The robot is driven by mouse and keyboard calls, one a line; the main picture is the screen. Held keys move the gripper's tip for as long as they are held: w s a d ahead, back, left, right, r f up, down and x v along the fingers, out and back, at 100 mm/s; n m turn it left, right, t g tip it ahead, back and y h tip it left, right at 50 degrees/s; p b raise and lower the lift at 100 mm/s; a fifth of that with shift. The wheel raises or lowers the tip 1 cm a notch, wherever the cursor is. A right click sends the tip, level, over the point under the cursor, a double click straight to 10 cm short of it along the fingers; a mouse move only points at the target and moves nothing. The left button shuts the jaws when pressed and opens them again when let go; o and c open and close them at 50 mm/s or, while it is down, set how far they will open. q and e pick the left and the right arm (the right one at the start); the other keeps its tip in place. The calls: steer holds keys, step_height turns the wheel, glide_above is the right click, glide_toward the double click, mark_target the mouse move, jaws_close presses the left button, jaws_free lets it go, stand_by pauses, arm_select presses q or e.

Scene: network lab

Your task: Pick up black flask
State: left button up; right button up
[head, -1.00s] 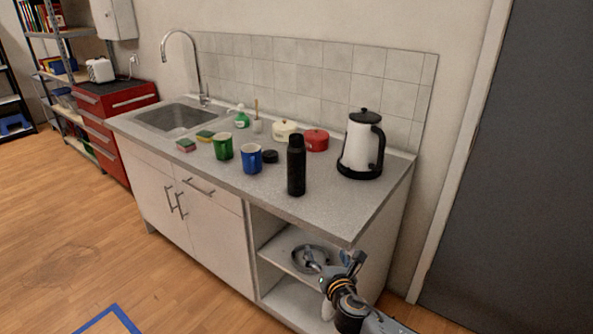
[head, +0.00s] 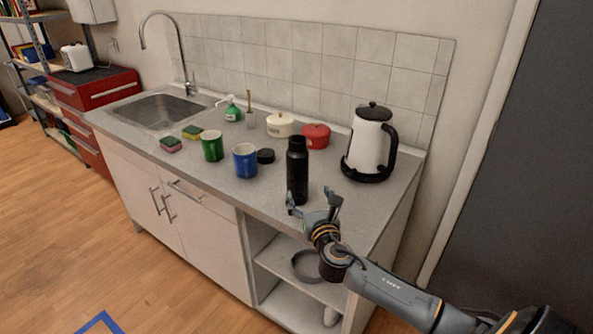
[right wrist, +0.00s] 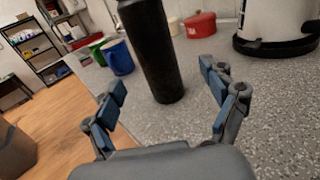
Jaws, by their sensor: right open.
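The black flask (head: 297,168) stands upright near the front edge of the grey counter (head: 222,186). My right gripper (head: 313,203) is open at the counter's front edge, just in front of the flask's lower part. In the right wrist view the flask (right wrist: 155,50) stands ahead, between and beyond the two spread fingers (right wrist: 165,95). The flask looks apart from the fingers, and its top is cut off in that view. My left gripper is not in view.
A white kettle (head: 368,145) stands right of the flask. A blue mug (head: 245,161), a black lid (head: 266,156) and a green mug (head: 212,146) stand to its left. A red pot (head: 316,136) and a cream pot (head: 280,124) are behind. An open shelf (head: 285,258) lies below the counter.

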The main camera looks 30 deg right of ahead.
mark_target(301, 180)
steer(key=x, duration=0.4)
steer(key=shift+w, duration=0.15)
steer(key=shift+w+d+f, duration=0.1)
steer(key=shift+w, duration=0.15)
steer(key=shift+w+d+r+p, duration=0.1)
steer(key=shift+w+p, duration=0.1)
steer(key=shift+w, duration=0.2)
steer(key=shift+w+r+p, duration=0.15)
steer(key=shift+w, duration=0.2)
steer(key=x, duration=0.3)
steer(key=shift+w+f, duration=0.15)
steer(key=shift+w, duration=0.25)
steer(key=shift+c, duration=0.4)
steer(key=c, duration=1.4)
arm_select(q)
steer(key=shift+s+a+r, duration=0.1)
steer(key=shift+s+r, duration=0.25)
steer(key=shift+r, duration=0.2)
arm_select(e)
jaws_close()
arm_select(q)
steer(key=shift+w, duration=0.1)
arm_select(e)
steer(key=shift+r, duration=0.3)
